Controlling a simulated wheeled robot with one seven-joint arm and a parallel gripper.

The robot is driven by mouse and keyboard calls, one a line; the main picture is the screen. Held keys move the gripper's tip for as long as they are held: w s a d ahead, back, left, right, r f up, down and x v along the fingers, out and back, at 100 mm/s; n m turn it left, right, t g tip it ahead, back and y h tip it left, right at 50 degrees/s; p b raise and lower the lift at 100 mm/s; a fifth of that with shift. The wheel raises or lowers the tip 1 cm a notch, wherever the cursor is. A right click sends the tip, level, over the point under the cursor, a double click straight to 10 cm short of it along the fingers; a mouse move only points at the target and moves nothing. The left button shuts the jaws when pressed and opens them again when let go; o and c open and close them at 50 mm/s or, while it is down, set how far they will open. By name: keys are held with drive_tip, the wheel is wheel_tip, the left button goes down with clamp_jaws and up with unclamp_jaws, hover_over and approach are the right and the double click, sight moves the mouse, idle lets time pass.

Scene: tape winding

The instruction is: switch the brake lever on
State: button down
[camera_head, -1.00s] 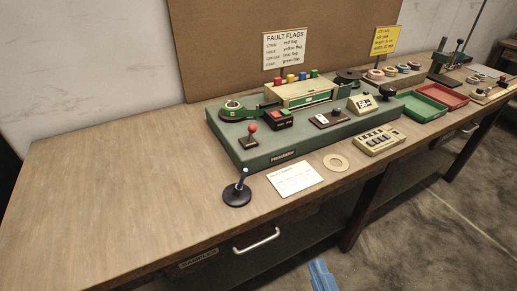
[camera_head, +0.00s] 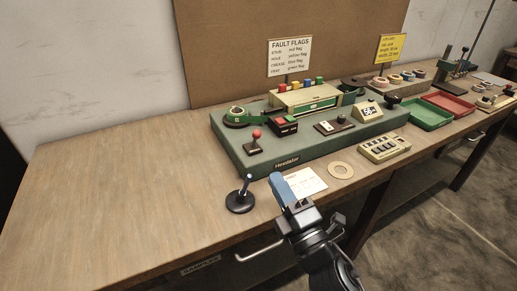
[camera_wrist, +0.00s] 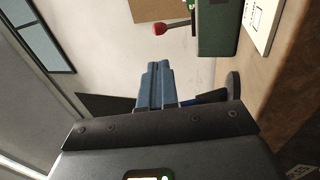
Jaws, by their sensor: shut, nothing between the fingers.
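A lever with a red ball knob (camera_head: 257,135) stands on a small dark base at the front left of the green winding machine (camera_head: 228,148). The red knob (camera_wrist: 159,28) also shows at the top of the wrist view. A label naming the brake lever cannot be read. My gripper (camera_head: 277,180), with blue fingers, is in front of the machine's front edge, right of and nearer than the red lever, partly over the white card. In the wrist view the fingers (camera_wrist: 154,72) lie together, shut and empty, apart from the knob.
A dark stand with an upright rod (camera_head: 240,201) is left of my gripper. A white card (camera_head: 308,182), a cardboard ring (camera_head: 341,170) and a beige button box (camera_head: 384,148) lie along the front. Green (camera_head: 426,123) and red trays are at right. The left tabletop is clear.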

drive_tip(key=b, duration=0.2)
approach(255, 140)
drive_tip(key=w+a+r, duration=0.3)
drive_tip(key=w+r, duration=0.1)
drive_tip(key=shift+a+f, duration=0.1)
